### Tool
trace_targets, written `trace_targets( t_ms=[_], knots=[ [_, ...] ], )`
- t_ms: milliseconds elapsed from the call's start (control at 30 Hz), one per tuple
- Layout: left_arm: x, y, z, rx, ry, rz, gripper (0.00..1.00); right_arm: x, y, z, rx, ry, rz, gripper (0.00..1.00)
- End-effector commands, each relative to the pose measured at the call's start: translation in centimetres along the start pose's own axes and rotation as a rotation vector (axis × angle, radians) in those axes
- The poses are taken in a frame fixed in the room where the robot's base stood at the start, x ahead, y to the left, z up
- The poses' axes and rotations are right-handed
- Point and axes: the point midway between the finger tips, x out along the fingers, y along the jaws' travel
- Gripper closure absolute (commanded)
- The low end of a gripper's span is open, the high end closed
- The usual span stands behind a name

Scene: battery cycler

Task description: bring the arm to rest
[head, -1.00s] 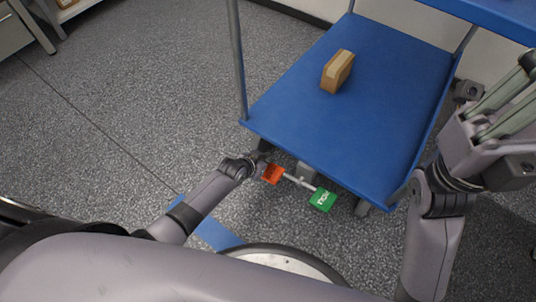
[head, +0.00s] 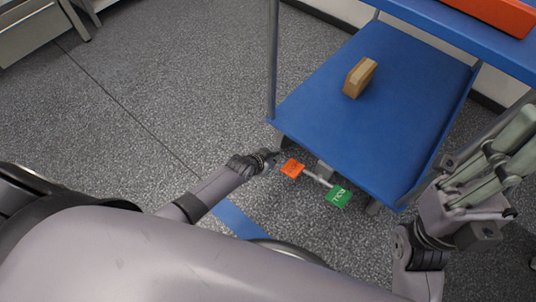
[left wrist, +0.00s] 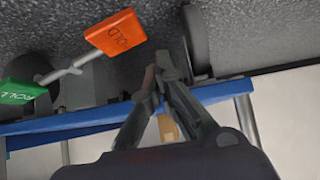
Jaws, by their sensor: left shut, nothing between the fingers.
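My left gripper (head: 272,157) is in the head view beside the orange pedal (head: 292,168), just left of it. In the left wrist view its fingers (left wrist: 163,68) meet at the tips with nothing between them, and the orange pedal (left wrist: 116,33) is left of them, apart. A pale bar joins it to a green pedal (head: 339,196), which also shows in the left wrist view (left wrist: 20,92). My right gripper (head: 500,160) is raised at the right edge of the head view, partly cut off; its opening is unclear.
The blue cart (head: 350,135) stands ahead with a tan block (head: 360,77) on its lower shelf. An orange object (head: 497,14) lies on the upper shelf. Grey cart posts (head: 272,60) rise near my arms. Open speckled floor (head: 150,110) lies to the left.

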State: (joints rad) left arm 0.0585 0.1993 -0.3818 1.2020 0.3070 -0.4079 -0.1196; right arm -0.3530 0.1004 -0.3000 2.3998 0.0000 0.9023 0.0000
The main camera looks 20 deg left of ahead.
Motion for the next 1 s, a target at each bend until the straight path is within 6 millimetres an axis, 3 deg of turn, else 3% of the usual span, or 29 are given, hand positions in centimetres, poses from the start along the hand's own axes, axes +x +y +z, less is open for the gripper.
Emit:
trace_targets(
  t_ms=[133, 800, 900, 1000],
  knots=[
    [-0.7, 0.0, -0.4, 0.000, 0.000, 0.000, 1.00, 1.0, 0.0, -0.2, 0.000, 0.000, 0.000, 1.00],
    [-0.7, 0.0, -0.5, 0.001, 0.004, 0.000, 1.00, 1.0, 0.0, -0.2, 0.000, 0.002, 0.000, 1.00],
    [-1.2, 0.5, -2.1, 0.002, 0.056, 0.002, 1.00, 1.1, 0.0, -0.2, -0.001, 0.003, 0.000, 1.00],
    [-2.6, 1.6, -6.0, 0.006, 0.194, 0.005, 1.00, 1.1, 0.0, -0.2, -0.001, 0.002, 0.000, 1.00]
  ],
)
